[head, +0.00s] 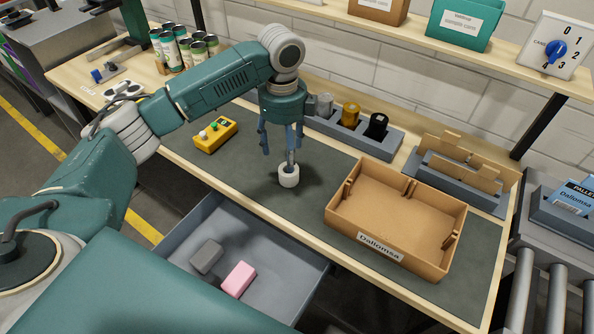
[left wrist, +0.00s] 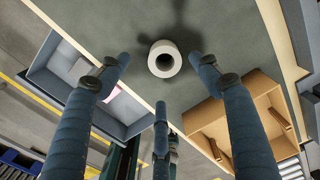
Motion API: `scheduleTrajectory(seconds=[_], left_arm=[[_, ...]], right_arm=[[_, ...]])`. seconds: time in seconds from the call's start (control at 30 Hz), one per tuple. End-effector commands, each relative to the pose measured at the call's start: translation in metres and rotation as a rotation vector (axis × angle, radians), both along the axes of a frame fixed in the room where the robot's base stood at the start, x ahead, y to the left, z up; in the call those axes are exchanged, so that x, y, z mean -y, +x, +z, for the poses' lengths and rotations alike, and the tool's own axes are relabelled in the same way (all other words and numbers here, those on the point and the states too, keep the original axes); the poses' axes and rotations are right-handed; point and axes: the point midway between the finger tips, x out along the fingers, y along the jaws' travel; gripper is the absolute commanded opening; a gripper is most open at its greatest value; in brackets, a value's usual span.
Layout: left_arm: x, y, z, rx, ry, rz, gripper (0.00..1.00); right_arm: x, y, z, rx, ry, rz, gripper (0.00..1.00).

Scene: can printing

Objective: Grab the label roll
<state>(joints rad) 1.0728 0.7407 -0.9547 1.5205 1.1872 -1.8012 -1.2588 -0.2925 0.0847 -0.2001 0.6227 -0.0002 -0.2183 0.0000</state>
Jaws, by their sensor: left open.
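The label roll (head: 288,178) is a short white cylinder with a dark hole in its top. It stands on the dark mat (head: 280,150) of the workbench. My left gripper (head: 284,152) is open and points down just above and beside the roll in the head view. In the left wrist view the roll (left wrist: 165,58) lies between the spread fingers of my left gripper (left wrist: 160,80), apart from them. Nothing is held. My right gripper is not in view.
A cardboard box (head: 392,220) stands right of the roll. An open drawer (head: 300,262) with a grey block and a pink block (head: 239,279) is below the bench edge. A yellow button box (head: 215,135) is at left, a grey holder (head: 385,148) with bottles behind. The mat around the roll is clear.

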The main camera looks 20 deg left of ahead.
Motion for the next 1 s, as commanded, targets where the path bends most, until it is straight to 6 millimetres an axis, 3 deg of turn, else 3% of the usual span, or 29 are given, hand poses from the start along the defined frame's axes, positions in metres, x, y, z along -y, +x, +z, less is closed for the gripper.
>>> scheduleTrajectory(seconds=[0.1,0.2,0.37,0.57,0.9,1.0], left_arm=[[0.001,0.0,-0.016,-0.002,0.0,0.0,0.64],[0.001,0.0,-0.024,0.001,-0.001,-0.001,0.64],[0.003,0.0,-0.037,-0.003,0.0,0.0,0.64],[0.006,0.0,-0.068,-0.002,0.0,0.0,0.64],[0.006,0.002,-0.079,0.002,-0.001,-0.001,0.64],[0.006,0.001,-0.079,0.002,-0.001,-0.001,0.46]], right_arm=[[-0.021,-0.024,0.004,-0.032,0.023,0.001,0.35],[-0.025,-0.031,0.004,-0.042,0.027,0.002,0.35],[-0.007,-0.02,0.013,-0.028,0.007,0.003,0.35],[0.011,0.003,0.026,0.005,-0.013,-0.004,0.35],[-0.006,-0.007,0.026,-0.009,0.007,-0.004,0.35],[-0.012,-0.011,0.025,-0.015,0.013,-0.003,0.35]])
